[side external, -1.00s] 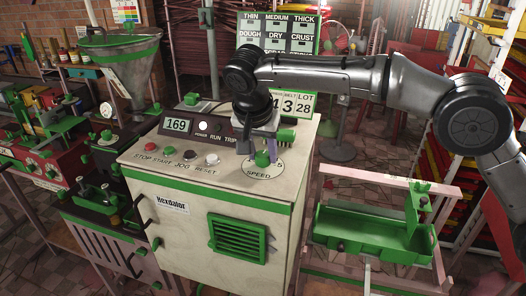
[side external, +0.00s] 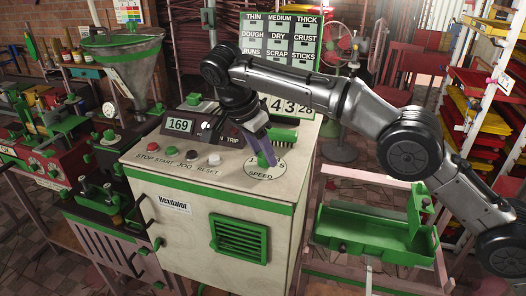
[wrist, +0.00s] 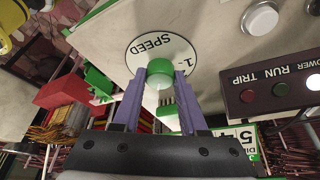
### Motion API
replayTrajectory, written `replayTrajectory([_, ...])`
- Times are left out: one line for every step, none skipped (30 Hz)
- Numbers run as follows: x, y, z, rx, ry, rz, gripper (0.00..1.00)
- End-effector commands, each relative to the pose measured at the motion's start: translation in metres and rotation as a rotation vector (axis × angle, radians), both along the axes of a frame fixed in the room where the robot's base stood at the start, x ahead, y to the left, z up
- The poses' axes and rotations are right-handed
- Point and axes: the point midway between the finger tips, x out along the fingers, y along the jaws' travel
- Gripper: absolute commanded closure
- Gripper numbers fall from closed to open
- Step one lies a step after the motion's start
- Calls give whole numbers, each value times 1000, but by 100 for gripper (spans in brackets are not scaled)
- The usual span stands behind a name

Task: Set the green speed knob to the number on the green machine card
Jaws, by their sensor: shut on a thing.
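The green speed knob (side external: 266,159) stands on the round white SPEED dial (side external: 262,173) on the cream machine's top. My gripper (side external: 269,156) is shut on the knob, with its purple fingers leaning in from the upper left. In the wrist view the knob (wrist: 160,73) sits between the two fingertips. The dial (wrist: 141,48) shows the word SPEED and a 1 there; its other marks and the knob's pointer are hidden or unclear.
A display (side external: 179,125) reading 169 and lamps stand behind a row of buttons (side external: 189,157) left of the dial. A green brush-like piece (side external: 284,135) stands close behind the knob. A green trough (side external: 365,232) on a pink frame is at the right.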

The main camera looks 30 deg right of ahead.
Motion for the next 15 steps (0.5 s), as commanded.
replayTrajectory([0,0,2,3,-3,-2,100])
replayTrajectory([0,0,2,3,-3,-3,100])
replayTrajectory([0,0,2,3,-3,-3,100])
replayTrajectory([0,0,2,3,-3,-3,100])
replayTrajectory([0,0,2,3,-3,-3,100])
replayTrajectory([0,0,2,3,-3,-3,100])
replayTrajectory([0,0,2,3,-2,-2,100])
replayTrajectory([0,0,2,4,-3,-2,100])
replayTrajectory([0,0,2,4,-3,-2,100])
replayTrajectory([0,0,2,4,-3,-2,100])
replayTrajectory([0,0,2,4,-3,-2,100])
replayTrajectory([0,0,2,4,-3,-2,51])
replayTrajectory([0,0,2,4,-3,-2,45])
replayTrajectory([0,0,2,3,-3,-2,40])
replayTrajectory([0,0,2,3,-2,-1,33])
